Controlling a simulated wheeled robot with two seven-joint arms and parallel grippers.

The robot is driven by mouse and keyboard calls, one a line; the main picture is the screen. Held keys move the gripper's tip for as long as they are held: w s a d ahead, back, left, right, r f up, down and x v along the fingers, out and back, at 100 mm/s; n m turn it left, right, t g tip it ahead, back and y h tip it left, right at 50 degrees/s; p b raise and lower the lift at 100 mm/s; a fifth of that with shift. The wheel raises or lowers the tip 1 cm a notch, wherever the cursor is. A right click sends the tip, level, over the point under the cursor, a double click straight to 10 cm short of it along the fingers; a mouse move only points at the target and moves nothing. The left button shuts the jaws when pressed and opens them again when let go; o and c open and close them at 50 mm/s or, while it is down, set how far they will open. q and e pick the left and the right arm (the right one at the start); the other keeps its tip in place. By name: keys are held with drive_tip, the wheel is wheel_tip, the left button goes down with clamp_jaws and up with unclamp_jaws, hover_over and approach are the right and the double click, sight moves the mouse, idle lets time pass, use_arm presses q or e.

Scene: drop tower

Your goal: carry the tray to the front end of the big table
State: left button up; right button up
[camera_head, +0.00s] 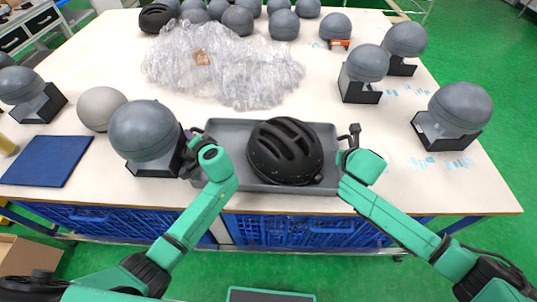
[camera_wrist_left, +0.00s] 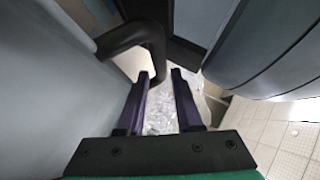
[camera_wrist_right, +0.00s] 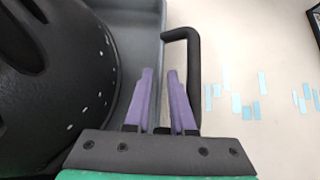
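The grey tray (camera_head: 228,128) lies on the big table (camera_head: 430,185) at its near edge, with a black helmet (camera_head: 285,151) in it. My left gripper (camera_head: 197,138) is at the tray's left end. In the left wrist view, the black left handle (camera_wrist_left: 130,36) bends down toward its fingers (camera_wrist_left: 161,72), which stand apart. My right gripper (camera_head: 345,154) is at the right end. In the right wrist view, its fingers (camera_wrist_right: 160,72) have a narrow gap, and the right handle's outer bar (camera_wrist_right: 193,85) runs beside the right finger. No firm grasp shows on either handle.
A grey dome on a black stand (camera_head: 145,132) stands close to the tray's left end. Another dome on a stand (camera_head: 455,115) is at the right. Crumpled clear plastic (camera_head: 220,65) lies behind the tray. A blue mat (camera_head: 47,160) lies at the left.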

use_arm(q)
drive_tip(key=shift+w+a+f, duration=0.25)
drive_tip(key=shift+w+a, duration=0.15)
use_arm(e)
drive_tip(key=shift+w+f, duration=0.4)
use_arm(q)
drive_tip(key=shift+c, duration=0.3)
use_arm(e)
drive_tip(key=shift+c, duration=0.3)
use_arm(q)
clamp_jaws()
use_arm(e)
clamp_jaws()
use_arm(q)
drive_tip(key=shift+r, duration=0.1)
use_arm(e)
drive_tip(key=shift+r, duration=0.1)
